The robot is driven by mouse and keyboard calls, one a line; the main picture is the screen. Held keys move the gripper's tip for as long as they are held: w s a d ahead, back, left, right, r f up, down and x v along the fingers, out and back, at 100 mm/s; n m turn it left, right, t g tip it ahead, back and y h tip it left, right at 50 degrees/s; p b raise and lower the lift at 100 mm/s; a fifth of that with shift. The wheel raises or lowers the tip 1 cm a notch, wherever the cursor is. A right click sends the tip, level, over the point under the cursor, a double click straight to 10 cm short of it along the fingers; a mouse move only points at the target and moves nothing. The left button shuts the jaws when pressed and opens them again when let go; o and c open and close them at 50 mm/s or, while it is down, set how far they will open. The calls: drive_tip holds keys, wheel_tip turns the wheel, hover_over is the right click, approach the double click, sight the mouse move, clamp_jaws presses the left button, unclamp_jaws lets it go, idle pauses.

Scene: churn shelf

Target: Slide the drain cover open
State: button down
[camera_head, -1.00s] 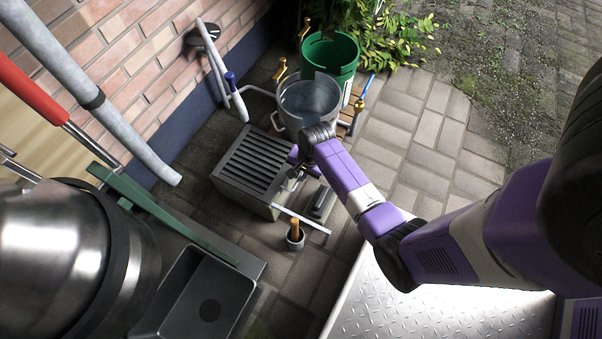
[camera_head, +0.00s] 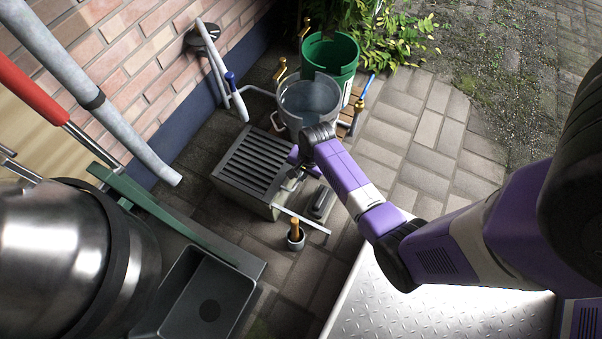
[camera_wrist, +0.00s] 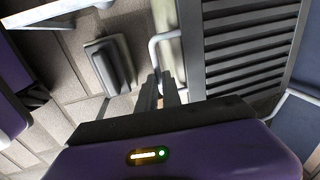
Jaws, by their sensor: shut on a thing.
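The drain cover (camera_head: 258,157) is a dark slatted grate on top of a low grey box on the paving. In the wrist view its slats (camera_wrist: 245,50) fill the upper right. A pale bent handle (camera_wrist: 153,48) stands at the cover's left side there. My gripper (camera_head: 290,184) is at the cover's right side in the head view. In the wrist view the fingers (camera_wrist: 160,88) are shut on the lower end of the handle. The exact contact is partly hidden by the fingers.
A small dark block (camera_head: 322,203) and a metal rail (camera_head: 302,219) lie right of the cover. A cup with a wooden-handled tool (camera_head: 295,236) stands in front. A metal pot (camera_head: 311,97) and green bucket (camera_head: 331,55) stand behind. Open paving lies to the right.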

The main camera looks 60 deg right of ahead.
drive_tip(key=s+p, duration=1)
drive_tip(key=s, duration=1)
drive_tip(key=shift+s+d, duration=0.2)
drive_tip(key=shift+d, duration=0.1)
drive_tip(key=c, duration=1.6)
unclamp_jaws()
drive_tip(key=shift+c, duration=0.2)
drive_tip(key=shift+o, duration=0.6)
wheel_tip(320, 180, up, 8)
drive_tip(key=s+p, duration=0.1)
drive_tip(key=p, duration=0.3)
drive_tip(key=shift+s+f, duration=0.15)
drive_tip(key=shift+f, duration=0.05)
drive_tip(key=shift+d, duration=0.1)
